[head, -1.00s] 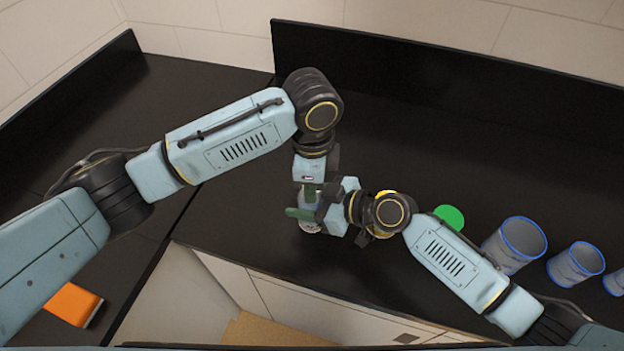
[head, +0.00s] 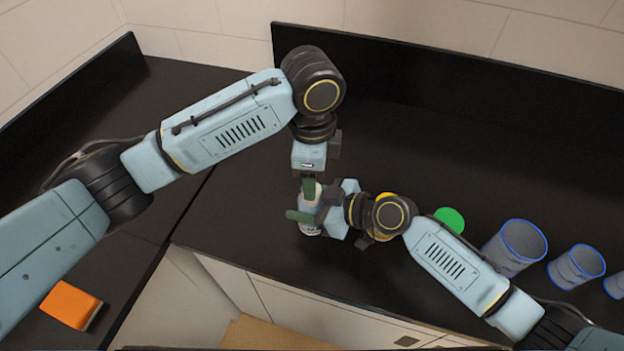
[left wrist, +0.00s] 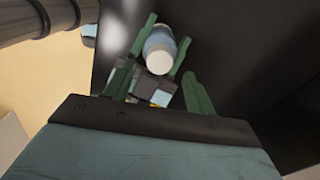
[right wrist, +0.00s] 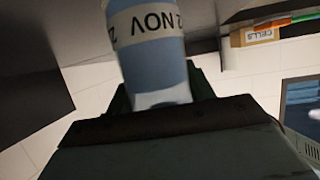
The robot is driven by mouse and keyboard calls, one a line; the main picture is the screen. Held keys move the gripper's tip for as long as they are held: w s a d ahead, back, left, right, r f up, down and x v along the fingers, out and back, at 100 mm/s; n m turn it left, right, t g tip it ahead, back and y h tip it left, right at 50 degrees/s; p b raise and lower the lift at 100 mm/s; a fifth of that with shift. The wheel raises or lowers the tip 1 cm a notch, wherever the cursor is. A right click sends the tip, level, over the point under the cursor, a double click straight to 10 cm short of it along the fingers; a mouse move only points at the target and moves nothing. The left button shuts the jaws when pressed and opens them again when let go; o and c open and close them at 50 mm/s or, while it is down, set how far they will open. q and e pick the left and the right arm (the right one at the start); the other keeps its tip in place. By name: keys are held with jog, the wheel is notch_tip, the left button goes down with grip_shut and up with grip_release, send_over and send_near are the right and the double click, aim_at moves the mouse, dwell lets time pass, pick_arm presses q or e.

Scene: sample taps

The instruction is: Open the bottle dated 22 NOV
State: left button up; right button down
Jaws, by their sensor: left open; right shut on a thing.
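My right gripper (head: 312,214) is shut on the bottle's body from the right side. My left gripper (head: 311,187) points down just above the bottle, open and empty. In the left wrist view the white top lies beyond its fingers. Whether they touch the top cannot be told.
A green disc (head: 449,219) and several blue-rimmed cups (head: 516,248) stand to the right. An orange block (head: 71,305) lies at the lower left. The counter behind the bottle is clear.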

pick_arm(q)
jog(key=shift+r, duration=0.55)
jog(key=shift+c, duration=0.2)
jog(key=r+m, duration=0.1)
jog(key=m, duration=0.1)
jog(key=shift+r+m, duration=0.1)
jog(key=shift+m, duration=0.2)
jog(key=r+m, duration=0.1)
jog(key=m, duration=0.3)
jog(key=shift+r, duration=0.35)
jog(key=shift+f, duration=3.9)
jog(key=c, duration=1)
jog(key=n, duration=0.3)
jog(key=shift+n, duration=0.4)
jog(key=shift+c, duration=0.2)
jog(key=n, duration=0.3)
